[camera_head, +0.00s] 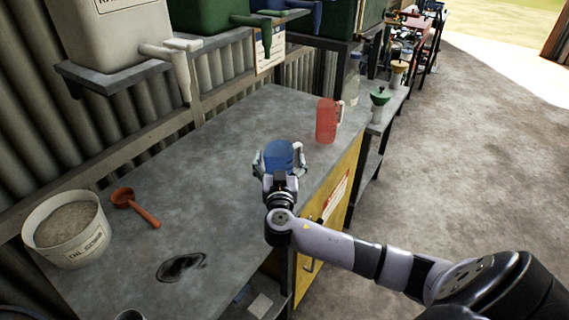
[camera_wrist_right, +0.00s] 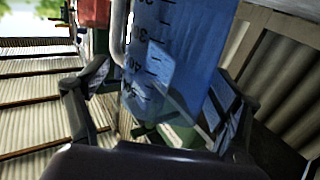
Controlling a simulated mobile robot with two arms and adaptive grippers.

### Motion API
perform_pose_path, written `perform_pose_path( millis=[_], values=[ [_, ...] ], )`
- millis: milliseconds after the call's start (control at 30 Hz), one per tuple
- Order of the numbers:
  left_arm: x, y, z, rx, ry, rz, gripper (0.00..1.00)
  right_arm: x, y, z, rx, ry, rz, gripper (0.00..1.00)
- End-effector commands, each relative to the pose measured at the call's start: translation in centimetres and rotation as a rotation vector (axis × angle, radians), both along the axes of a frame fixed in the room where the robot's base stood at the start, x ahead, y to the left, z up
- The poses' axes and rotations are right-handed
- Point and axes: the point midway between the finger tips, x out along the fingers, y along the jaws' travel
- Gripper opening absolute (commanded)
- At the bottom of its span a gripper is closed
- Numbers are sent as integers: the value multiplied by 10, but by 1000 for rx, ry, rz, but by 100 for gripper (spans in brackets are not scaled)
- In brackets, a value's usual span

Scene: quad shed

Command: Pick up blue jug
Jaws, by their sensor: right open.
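The blue jug (camera_head: 279,153) stands on the grey workbench (camera_head: 225,150), near its front edge. My right gripper (camera_head: 279,163) is at the jug, with one finger on each side of it. Its jaws are open. In the right wrist view the jug (camera_wrist_right: 178,60) fills the middle, with dark measuring marks and a pale handle on its left side. The open fingers of my right gripper (camera_wrist_right: 160,115) stand on both sides of it. Whether they touch the jug is hard to tell. My left gripper is not in view.
A red jug (camera_head: 327,121) stands behind and to the right. A white bucket (camera_head: 68,230) and a red scoop (camera_head: 135,206) are at the left. Tanks with spouts (camera_head: 175,52) hang over the back.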

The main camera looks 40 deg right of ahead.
Motion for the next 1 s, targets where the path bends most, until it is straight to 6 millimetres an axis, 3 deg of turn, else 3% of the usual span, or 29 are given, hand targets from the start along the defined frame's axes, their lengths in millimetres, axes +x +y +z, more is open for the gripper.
perform_pose_path(
  millis=[133, 433, 1000],
  values=[
    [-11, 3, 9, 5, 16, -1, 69, 15, -10, 2, -2, 0, 0, 85],
    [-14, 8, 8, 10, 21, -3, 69, 19, -13, -1, 0, 2, 0, 85],
    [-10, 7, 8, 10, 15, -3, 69, 19, -12, 0, 0, 1, 0, 47]
  ],
)
